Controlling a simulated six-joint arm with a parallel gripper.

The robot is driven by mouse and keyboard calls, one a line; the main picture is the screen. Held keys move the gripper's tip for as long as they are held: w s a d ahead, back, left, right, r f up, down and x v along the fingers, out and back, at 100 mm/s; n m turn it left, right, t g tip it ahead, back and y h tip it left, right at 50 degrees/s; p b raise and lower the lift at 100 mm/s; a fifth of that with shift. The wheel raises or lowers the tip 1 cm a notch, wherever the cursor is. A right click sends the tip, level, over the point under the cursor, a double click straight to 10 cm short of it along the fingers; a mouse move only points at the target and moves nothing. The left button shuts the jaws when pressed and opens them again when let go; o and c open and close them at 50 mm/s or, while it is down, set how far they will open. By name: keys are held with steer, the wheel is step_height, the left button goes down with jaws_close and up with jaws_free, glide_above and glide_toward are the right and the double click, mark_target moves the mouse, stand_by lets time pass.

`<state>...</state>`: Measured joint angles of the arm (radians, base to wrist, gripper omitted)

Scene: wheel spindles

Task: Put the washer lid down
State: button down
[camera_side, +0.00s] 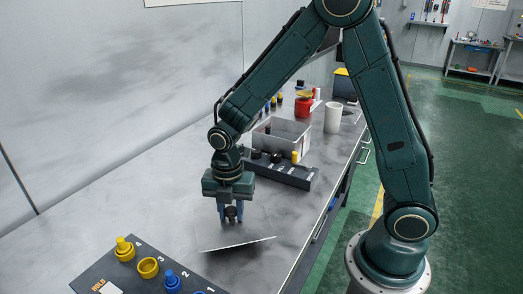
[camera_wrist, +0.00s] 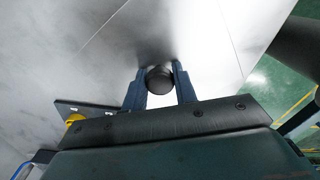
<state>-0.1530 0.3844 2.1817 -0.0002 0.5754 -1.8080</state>
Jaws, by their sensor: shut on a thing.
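The washer lid (camera_side: 222,238) is a thin, flat grey plate with a dark round knob. My gripper (camera_side: 231,214) points down over the bench and is shut on the knob. In the wrist view, the knob (camera_wrist: 159,80) sits between the two fingers of my gripper (camera_wrist: 160,88), and the lid's grey sheet (camera_wrist: 175,30) spreads out beyond them. In the side view the lid looks slightly tilted, with a dark shadow at its right underside. I cannot tell whether any edge touches the bench.
A dark numbered board (camera_side: 110,280) with yellow and blue pieces lies at the front left. Behind the gripper stand a black rack (camera_side: 285,177) and a grey open bin (camera_side: 297,133). A red container (camera_side: 303,107) and white cup (camera_side: 333,118) stand farther back. The bench left of the lid is clear.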

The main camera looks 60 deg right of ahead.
mark_target(232, 220)
steer(key=shift+f, duration=1.9)
steer(key=c, duration=1.1)
jaws_free()
steer(key=shift+f, duration=0.15)
step_height(232, 220, up, 12)
steer(key=shift+r, duration=0.2)
